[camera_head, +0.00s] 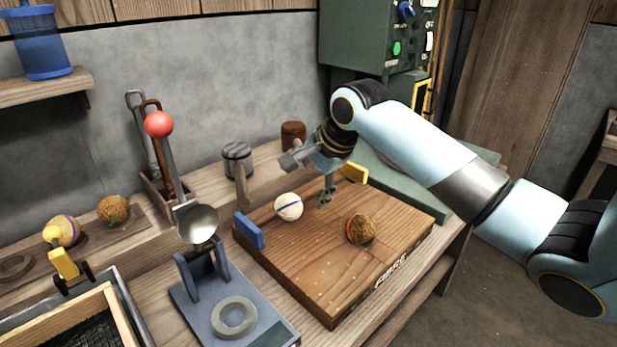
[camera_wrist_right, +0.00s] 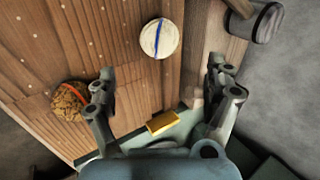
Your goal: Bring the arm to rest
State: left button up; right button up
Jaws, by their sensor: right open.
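My right arm comes in from the right in the head view. Its gripper (camera_head: 308,178) is above the far edge of the wooden board (camera_head: 310,270), with its jaws open. In the wrist view the two fingers of my right gripper (camera_wrist_right: 160,72) are wide apart with nothing between them. A white ball with a blue stripe (camera_head: 289,206) sits on the board close to the gripper, beyond the fingertips in the wrist view (camera_wrist_right: 158,38). A brown ball with an orange band (camera_head: 359,228) sits further right on the board, near one finger in the wrist view (camera_wrist_right: 68,101). My left gripper does not show.
A blue block (camera_head: 249,230) and a yellow block (camera_head: 354,173) edge the board. A red-knobbed lever press (camera_head: 160,125) stands left. Two more balls (camera_head: 114,210) lie on the left plank. A metal canister (camera_head: 237,159) and a green cabinet (camera_head: 375,38) stand behind.

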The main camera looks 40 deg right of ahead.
jog(key=shift+s+r, duration=0.3)
jog(key=shift+r, duration=0.2)
